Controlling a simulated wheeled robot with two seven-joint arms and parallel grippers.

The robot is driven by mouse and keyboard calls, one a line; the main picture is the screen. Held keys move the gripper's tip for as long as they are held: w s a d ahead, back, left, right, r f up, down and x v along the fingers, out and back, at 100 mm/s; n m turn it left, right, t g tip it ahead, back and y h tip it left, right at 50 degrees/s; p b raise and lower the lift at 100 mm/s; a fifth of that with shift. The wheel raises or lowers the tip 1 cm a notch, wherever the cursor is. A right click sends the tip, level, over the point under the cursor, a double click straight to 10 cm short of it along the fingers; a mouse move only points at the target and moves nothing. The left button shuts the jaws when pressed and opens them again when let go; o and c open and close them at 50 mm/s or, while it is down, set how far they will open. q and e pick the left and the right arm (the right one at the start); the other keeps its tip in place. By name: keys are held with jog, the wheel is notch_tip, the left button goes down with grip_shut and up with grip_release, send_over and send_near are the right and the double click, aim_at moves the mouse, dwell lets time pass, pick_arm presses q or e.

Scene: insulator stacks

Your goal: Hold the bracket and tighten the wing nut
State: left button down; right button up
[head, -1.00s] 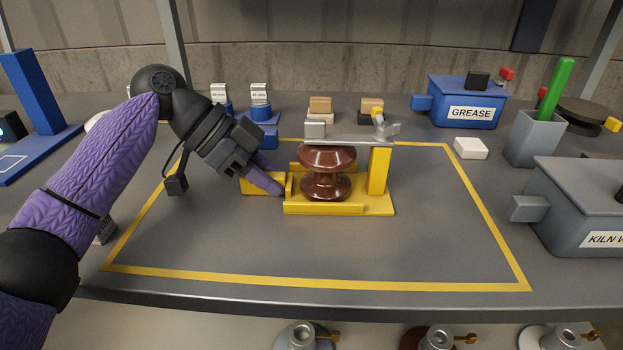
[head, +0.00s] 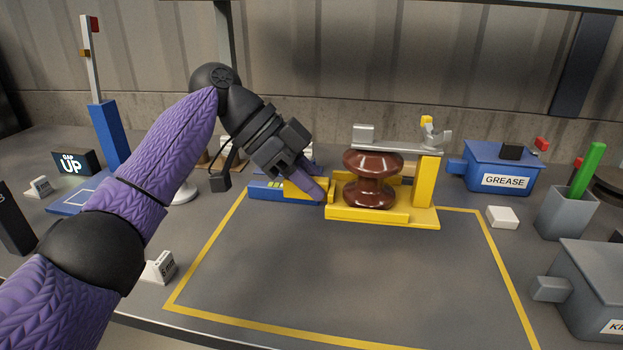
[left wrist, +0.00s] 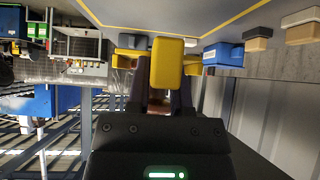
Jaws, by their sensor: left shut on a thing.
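The yellow bracket (head: 427,185) stands upright on the table, with a low base, a post at the right and a grey bar (head: 385,147) across the top. A brown ribbed insulator (head: 370,180) sits in it, under the bar. The grey wing nut (head: 437,136), with a yellow piece by it, sits above the post. My left gripper (head: 316,190) is shut on the yellow tab at the bracket's left end. In the left wrist view the tab (left wrist: 167,65) lies between the two dark fingers (left wrist: 160,98). My right gripper is not in view.
A yellow line (head: 270,322) marks a mostly clear table area in front of the bracket. A blue GREASE box (head: 500,168), a white block (head: 502,217), a grey holder with a green stick (head: 566,213) and a grey box (head: 590,285) stand at the right. A GAP UP sign (head: 75,163) stands at the left.

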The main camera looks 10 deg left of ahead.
aim_at(329, 251)
pick_arm(q)
jog(key=shift+f, duration=1.25)
jog(key=shift+f+b, duration=0.45)
jog(key=shift+f, duration=1.85)
jog(key=shift+f+b, duration=0.45)
jog(key=shift+f, duration=0.55)
jog(key=shift+f, duration=0.25)
